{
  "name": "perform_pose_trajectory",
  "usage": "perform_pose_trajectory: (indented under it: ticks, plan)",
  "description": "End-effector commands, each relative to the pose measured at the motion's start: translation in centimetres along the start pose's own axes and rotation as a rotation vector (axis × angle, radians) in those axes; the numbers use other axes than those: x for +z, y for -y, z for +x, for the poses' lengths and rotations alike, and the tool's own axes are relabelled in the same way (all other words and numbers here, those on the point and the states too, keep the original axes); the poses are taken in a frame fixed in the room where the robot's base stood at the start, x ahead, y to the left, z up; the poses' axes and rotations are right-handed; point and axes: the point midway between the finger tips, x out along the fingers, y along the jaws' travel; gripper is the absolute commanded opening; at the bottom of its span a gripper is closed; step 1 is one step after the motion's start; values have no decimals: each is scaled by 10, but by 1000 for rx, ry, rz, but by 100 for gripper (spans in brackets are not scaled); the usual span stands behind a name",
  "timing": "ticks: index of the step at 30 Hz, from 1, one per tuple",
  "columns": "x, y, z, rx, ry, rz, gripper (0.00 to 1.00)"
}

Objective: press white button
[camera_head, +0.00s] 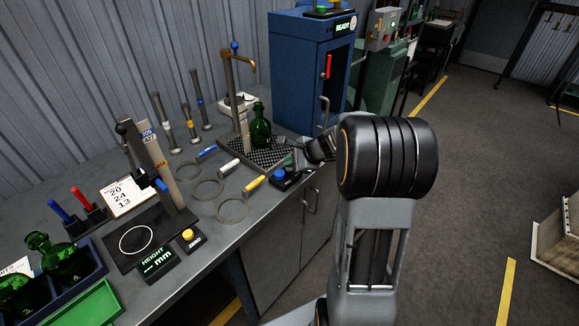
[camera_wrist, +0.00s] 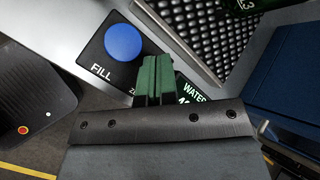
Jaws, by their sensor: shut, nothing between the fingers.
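I cannot make out a clear white button in either view. My gripper (camera_head: 298,160) is at the bench's front edge, beside the dark grid tray. In the wrist view its green fingers (camera_wrist: 157,75) are together with nothing between them. The blue button also shows in the head view (camera_head: 280,173). The fingers hide part of the panel's lettering. Whether they touch the panel cannot be told.
A yellow ZERO button (camera_head: 188,235) is by the height gauge. A green bottle (camera_head: 260,128) stands at the grid tray (camera_head: 262,152), near a tall brass tap (camera_head: 236,65). A blue cabinet (camera_head: 296,65) showing READY stands behind. Rings and cylinders lie left of the tray.

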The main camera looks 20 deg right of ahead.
Motion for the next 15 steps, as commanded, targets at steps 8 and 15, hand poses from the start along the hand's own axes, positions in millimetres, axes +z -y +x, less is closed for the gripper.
perform_pose_trajectory:
  ticks: [8,15]
  plan:
    - [-1,-1,2,0,0,0,0]
    - [2,2,-3,0,0,0,0]
